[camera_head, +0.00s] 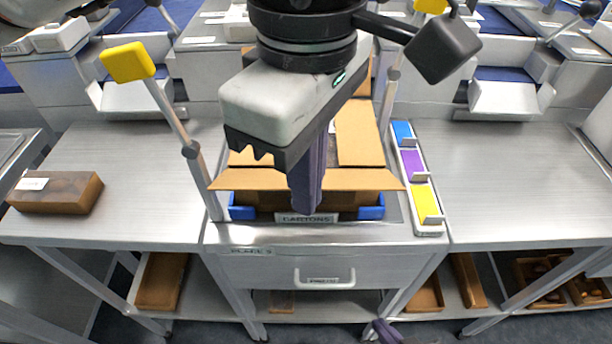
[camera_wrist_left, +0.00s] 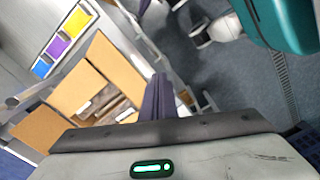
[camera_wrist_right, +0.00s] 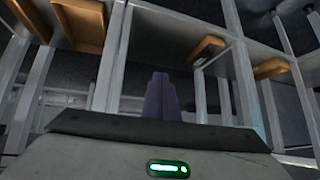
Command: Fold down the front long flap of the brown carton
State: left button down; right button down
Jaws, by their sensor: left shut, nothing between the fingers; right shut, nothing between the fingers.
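The brown carton (camera_head: 255,199) stands in the middle station, behind a plate reading CARTONS. Its front long flap (camera_head: 240,180) spreads out toward me. A brown panel (camera_head: 358,130) shows on its right. In the left wrist view the carton's flaps (camera_wrist_left: 116,62) surround a partly open inside with pale contents (camera_wrist_left: 118,105). My left gripper (camera_head: 306,208) points down at the front flap, its shut purple fingers covering the middle of it; I cannot tell whether they touch. My right gripper (camera_head: 384,330) is shut and empty, low in front of the bench; its fingers show in the right wrist view (camera_wrist_right: 160,85).
A brown box with a white label (camera_head: 58,192) lies on the left table. A rack with blue, purple and yellow cards (camera_head: 428,229) stands right of the carton. A yellow-topped post (camera_head: 128,62) rises at its left. Below are a drawer (camera_head: 325,276) and shelves with trays (camera_head: 424,296).

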pick_arm(q)
jog(key=shift+w+a+r+p, duration=0.1)
jog(key=shift+w+r+p, duration=0.1)
jog(key=shift+w, duration=0.7)
jog(key=shift+w+r+p, duration=0.1)
jog(key=shift+w+p, duration=0.05)
jog(key=shift+w, duration=0.75)
jog(key=w, duration=0.2)
jog(key=shift+w+f, duration=0.35)
jog(key=shift+w+r+p, duration=0.2)
jog(key=shift+r+p, duration=0.05)
jog(key=shift+p, duration=0.1)
jog(key=shift+w+p, duration=0.3)
jog(key=shift+w, duration=0.65)
jog(key=shift+w+r, duration=0.15)
jog(key=shift+w, duration=0.35)
jog(key=w+p, duration=0.2)
jog(key=w, duration=0.2)
jog(key=shift+w, duration=0.35)
